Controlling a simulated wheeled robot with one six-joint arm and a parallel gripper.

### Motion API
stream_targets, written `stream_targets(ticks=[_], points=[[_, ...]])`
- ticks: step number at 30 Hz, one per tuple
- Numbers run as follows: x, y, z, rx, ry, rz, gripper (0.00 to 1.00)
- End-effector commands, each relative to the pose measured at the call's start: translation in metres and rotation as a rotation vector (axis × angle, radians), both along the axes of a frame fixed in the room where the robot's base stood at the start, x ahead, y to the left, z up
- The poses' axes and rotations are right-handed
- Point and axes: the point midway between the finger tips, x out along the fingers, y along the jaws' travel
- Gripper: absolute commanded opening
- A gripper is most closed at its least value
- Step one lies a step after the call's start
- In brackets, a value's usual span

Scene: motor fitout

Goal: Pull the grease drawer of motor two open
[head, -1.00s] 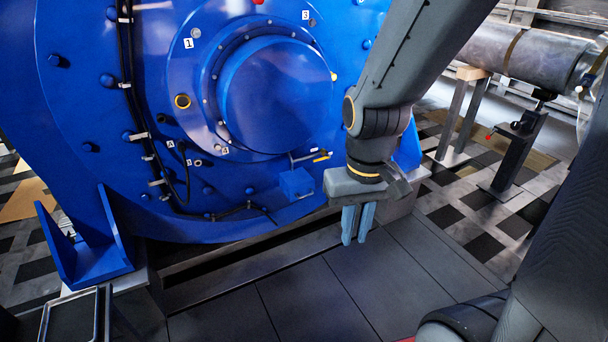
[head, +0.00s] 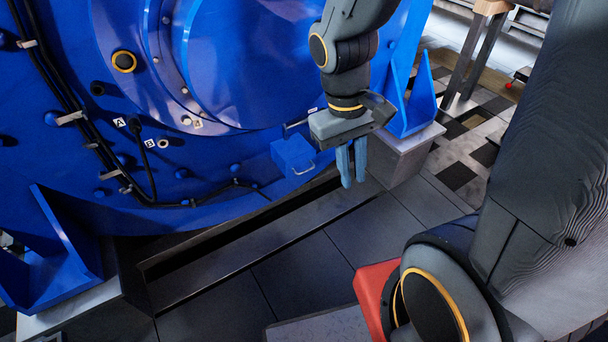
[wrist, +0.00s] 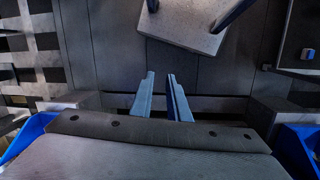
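The grease drawer (head: 290,152) is a small blue box low on the face of the blue motor (head: 240,60), with a thin pale wire handle (head: 304,169) on its front. I cannot tell from here whether it is pulled out at all. My gripper (head: 347,184) hangs to the right of the drawer, pointing down, apart from the handle. Its two blue-grey fingers stand a little apart with nothing between them. In the wrist view the fingers (wrist: 160,76) also show a narrow empty gap, over the dark floor. The drawer is not recognisable in the wrist view.
A blue motor foot (head: 412,105) on a grey plinth (head: 400,155) stands right of my gripper. Another blue foot (head: 60,265) is at the left. A black cable (head: 75,115) runs down the motor. A dark ledge (head: 240,245) runs along its base.

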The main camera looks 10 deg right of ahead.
Motion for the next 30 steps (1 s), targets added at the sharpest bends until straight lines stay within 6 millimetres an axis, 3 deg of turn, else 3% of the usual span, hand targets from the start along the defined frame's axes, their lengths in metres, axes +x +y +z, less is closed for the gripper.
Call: stream_targets(ticks=[1,3,14,23,30], points=[[0.006,-0.002,-0.027,-0.032,0.028,0.035,0.15],[0.009,-0.006,-0.047,-0.08,0.061,0.08,0.15],[0.052,-0.028,-0.141,-0.361,0.17,0.315,0.15],[0.114,-0.035,-0.209,-0.625,0.174,0.507,0.15],[0.176,-0.024,-0.261,-0.839,0.112,0.659,0.15]])
